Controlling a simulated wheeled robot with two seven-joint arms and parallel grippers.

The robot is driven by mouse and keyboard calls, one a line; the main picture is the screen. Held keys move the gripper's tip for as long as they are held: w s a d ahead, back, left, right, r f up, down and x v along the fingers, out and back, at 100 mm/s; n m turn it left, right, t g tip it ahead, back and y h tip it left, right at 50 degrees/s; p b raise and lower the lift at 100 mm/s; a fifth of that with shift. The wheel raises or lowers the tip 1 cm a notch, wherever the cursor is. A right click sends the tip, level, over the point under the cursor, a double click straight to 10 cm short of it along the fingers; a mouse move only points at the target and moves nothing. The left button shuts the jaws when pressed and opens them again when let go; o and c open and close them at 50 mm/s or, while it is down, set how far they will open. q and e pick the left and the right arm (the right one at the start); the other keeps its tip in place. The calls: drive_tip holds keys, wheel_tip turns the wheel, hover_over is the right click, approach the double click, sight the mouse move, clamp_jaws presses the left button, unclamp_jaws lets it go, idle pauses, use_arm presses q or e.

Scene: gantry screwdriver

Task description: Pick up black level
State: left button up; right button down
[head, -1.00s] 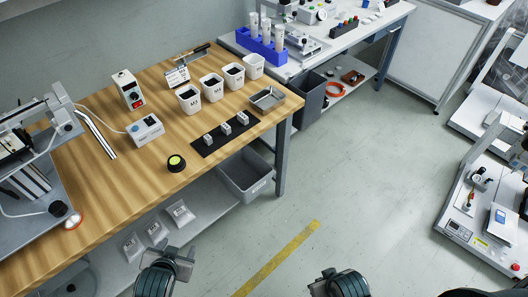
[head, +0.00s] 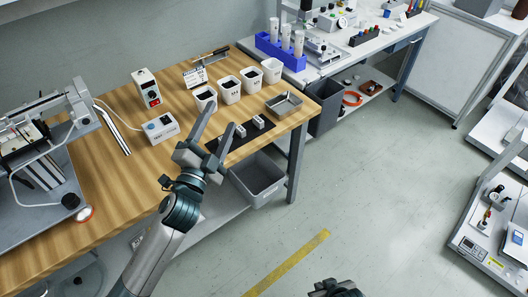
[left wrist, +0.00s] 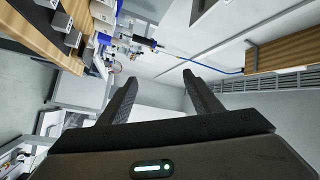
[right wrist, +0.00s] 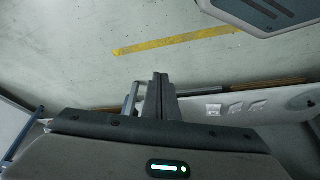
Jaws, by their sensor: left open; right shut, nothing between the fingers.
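The black level, a small round black piece with a yellow-green top, shows only in the earlier head view, on the wooden bench. Now my left gripper and forearm cover that spot, and I cannot see the level in any view. My left gripper (head: 221,115) is raised in front of the bench's near edge, with its fingers pointing up the picture; it is open and empty, as the left wrist view (left wrist: 160,76) shows. My right gripper (head: 335,288) is low at the bottom edge; it is shut and empty in the right wrist view (right wrist: 160,77).
A grey bin (head: 258,180) stands below.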

use_arm(q)
drive_tip(key=d+r+m+g+h, duration=0.2)
drive_tip(key=d+r+m+h, duration=0.6)
drive_tip(key=m, duration=0.2)
drive_tip(key=s+d+f+m+g+h, duration=0.1)
drive_tip(key=s+d+m+g, duration=0.35)
drive_tip(key=m+g, duration=0.55)
drive_tip(key=s+d+f+m+g+h, duration=0.1)
drive_tip(key=s+d+m+g, duration=0.35)
drive_tip(key=m, duration=0.75)
drive_tip(key=w+a+f+m+g+y, duration=0.4)
drive_tip(key=w+a+f+m+y, duration=0.2)
drive_tip(key=a+f+y, duration=0.35)
drive_tip(key=w+a+r+t+y, duration=0.1)
drive_tip(key=w+a+r+y, duration=0.1)
drive_tip(key=a, duration=0.7)
drive_tip(key=w+a+r+y, duration=0.1)
drive_tip(key=w+a+y, duration=0.4)
drive_tip(key=a, duration=0.5)
drive_tip(key=shift+r+t+y, duration=0.35)
use_arm(e)
drive_tip(key=s+a+f+t, duration=0.1)
drive_tip(key=f, duration=0.7)
drive_tip(key=s+a+f+t+y, duration=0.1)
drive_tip(key=a+f, duration=0.1)
drive_tip(key=f, duration=0.7)
drive_tip(key=shift+a+t, duration=0.25)
drive_tip(key=shift+t, duration=0.15)
use_arm(q)
drive_tip(key=shift+f, duration=0.15)
